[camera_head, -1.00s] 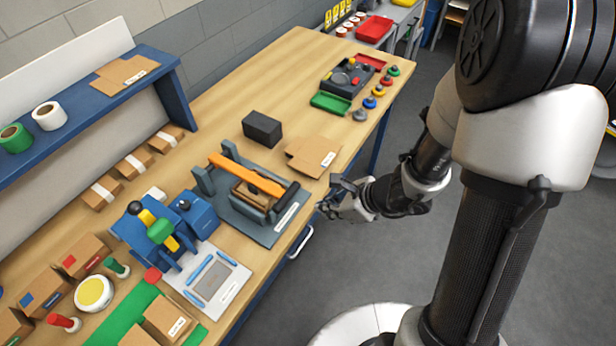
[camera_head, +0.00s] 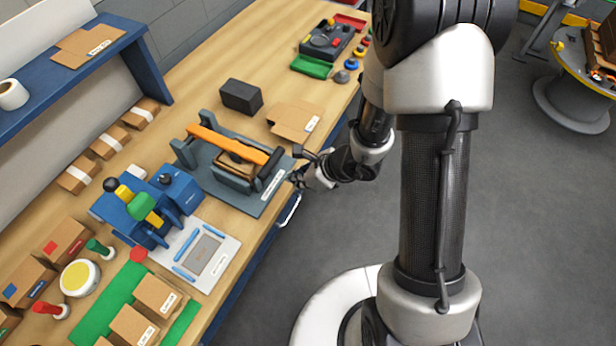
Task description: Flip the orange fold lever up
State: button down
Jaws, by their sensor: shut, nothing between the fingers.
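The orange fold lever (camera_head: 226,142) lies low across a grey fixture (camera_head: 257,205) on the bench, its near end dark and toward the bench's front edge. A brown carton piece (camera_head: 233,165) sits under it in the fixture. My gripper (camera_head: 298,176) is at the bench's front edge, just right of the lever's near end. It looks shut and empty. It appears apart from the lever, though the gap is hard to judge. The fingertips are small and partly blend with the fixture's edge.
A blue press with a green and yellow handle (camera_head: 141,206) stands left of the fixture. A black block (camera_head: 241,96) and a flat cardboard piece (camera_head: 296,120) lie behind it. A bench handle (camera_head: 290,211) is below my gripper.

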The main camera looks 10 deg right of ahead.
jog(key=shift+w+a+r+p, duration=0.8)
jog(key=shift+w+a+r, duration=0.15)
jog(key=shift+a+r, duration=0.25)
jog(key=shift+r, duration=0.1)
